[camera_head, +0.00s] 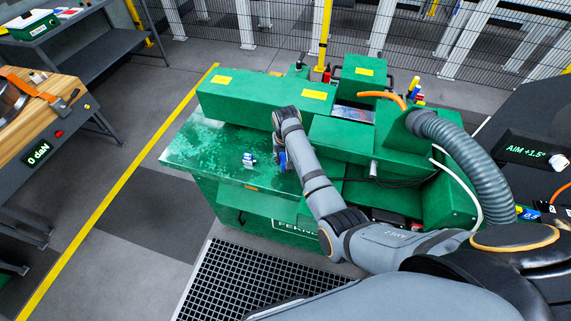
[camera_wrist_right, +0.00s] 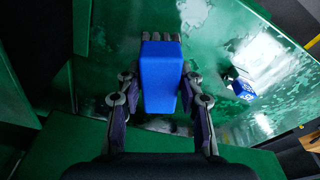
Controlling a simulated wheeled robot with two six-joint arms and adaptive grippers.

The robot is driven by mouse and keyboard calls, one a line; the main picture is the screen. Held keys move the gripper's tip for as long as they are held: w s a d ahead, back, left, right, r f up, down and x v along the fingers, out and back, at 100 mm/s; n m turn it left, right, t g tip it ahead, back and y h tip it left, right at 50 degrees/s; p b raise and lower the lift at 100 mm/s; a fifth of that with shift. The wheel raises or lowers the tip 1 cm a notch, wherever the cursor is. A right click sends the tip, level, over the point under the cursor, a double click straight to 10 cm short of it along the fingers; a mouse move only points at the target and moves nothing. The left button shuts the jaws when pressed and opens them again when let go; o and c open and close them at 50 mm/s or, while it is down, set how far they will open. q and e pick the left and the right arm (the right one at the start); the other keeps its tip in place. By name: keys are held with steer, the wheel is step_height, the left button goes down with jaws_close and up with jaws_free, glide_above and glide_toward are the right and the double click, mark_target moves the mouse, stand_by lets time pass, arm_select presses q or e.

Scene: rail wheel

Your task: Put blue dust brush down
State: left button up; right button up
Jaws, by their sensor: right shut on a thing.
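The blue dust brush (camera_wrist_right: 161,78) is held between the fingers of my right gripper (camera_wrist_right: 160,92). Its blue block faces the wrist camera, and a dark, toothed edge shows beyond it. In the head view a small blue part of the brush (camera_head: 282,160) shows beside my right wrist, above the right part of the green machine's worn table top (camera_head: 205,145). The table top (camera_wrist_right: 215,40) also fills much of the wrist view. I cannot tell whether the brush touches it. My right gripper is mostly hidden by the wrist in the head view. My left gripper is not in view.
A small blue-and-white object (camera_head: 249,160) lies on the table top, left of my right wrist; it also shows in the wrist view (camera_wrist_right: 241,88). Green housings (camera_head: 265,100) rise behind. A ribbed grey hose (camera_head: 470,150) stands right. The table's left part is clear.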

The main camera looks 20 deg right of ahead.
step_height(320, 180, down, 3)
steer(key=shift+s+a+f+p, duration=0.15)
steer(key=shift+f+p, duration=0.05)
steer(key=shift+p, duration=0.1)
steer(key=shift+f, duration=0.35)
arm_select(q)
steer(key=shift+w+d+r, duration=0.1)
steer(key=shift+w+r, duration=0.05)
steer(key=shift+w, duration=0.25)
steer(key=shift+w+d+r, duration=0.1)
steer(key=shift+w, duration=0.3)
arm_select(e)
steer(key=o, duration=1)
steer(key=shift+r, duration=0.45)
arm_select(q)
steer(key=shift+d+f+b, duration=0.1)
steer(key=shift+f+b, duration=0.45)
steer(key=shift+b, duration=0.1)
arm_select(e)
steer(key=r, duration=0.3)
steer(key=s+r, duration=0.1)
steer(key=r, duration=0.7)
steer(key=shift+s+a+r, duration=0.15)
steer(key=shift+s+a, duration=0.05)
steer(key=shift+s, duration=0.15)
